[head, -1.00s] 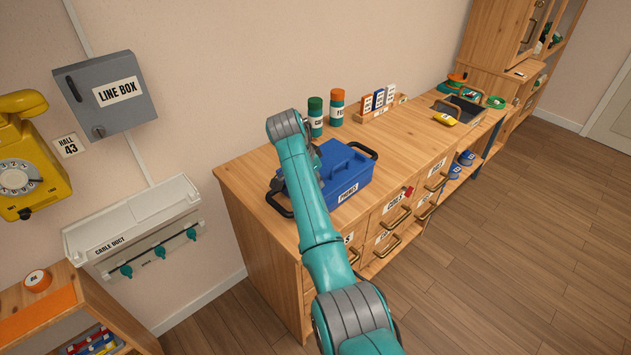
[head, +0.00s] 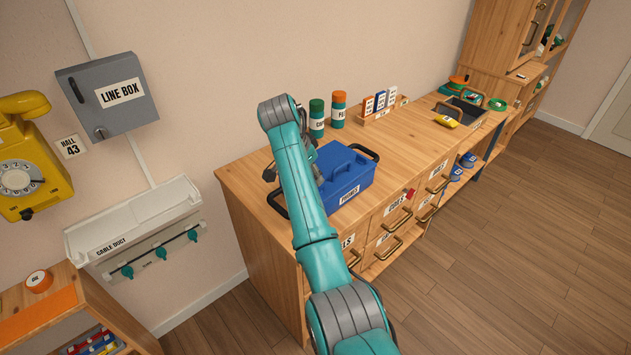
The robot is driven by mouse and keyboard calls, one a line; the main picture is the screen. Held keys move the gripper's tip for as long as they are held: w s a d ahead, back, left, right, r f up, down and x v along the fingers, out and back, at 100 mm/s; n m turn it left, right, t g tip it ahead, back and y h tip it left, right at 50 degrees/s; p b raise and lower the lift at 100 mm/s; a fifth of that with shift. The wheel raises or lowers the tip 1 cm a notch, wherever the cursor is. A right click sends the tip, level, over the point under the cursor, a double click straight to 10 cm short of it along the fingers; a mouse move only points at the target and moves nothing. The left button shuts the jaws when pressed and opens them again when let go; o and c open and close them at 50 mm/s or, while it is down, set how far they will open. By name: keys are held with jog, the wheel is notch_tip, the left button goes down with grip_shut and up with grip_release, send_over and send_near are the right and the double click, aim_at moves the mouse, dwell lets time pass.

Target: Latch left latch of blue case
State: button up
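The blue case (head: 346,172) with a "PHONES" label stands on the wooden cabinet top. A black latch loop (head: 364,151) stands out at its right end. Another black latch loop (head: 276,204) shows at its left end, partly hidden by my teal arm. My gripper (head: 269,174) is mostly hidden behind my arm, at the left side of the case. Only a small dark part of it shows, so I cannot see its fingers or whether it touches the latch.
A green-capped can (head: 316,118) and an orange-capped can (head: 338,109) stand behind the case. A card rack (head: 380,105) is to their right. The cabinet top (head: 405,137) is clear right of the case. The wall-mounted cable duct (head: 135,225) is at left.

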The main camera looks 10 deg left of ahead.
jog(key=v, duration=0.7)
jog(key=shift+s+a, duration=0.1)
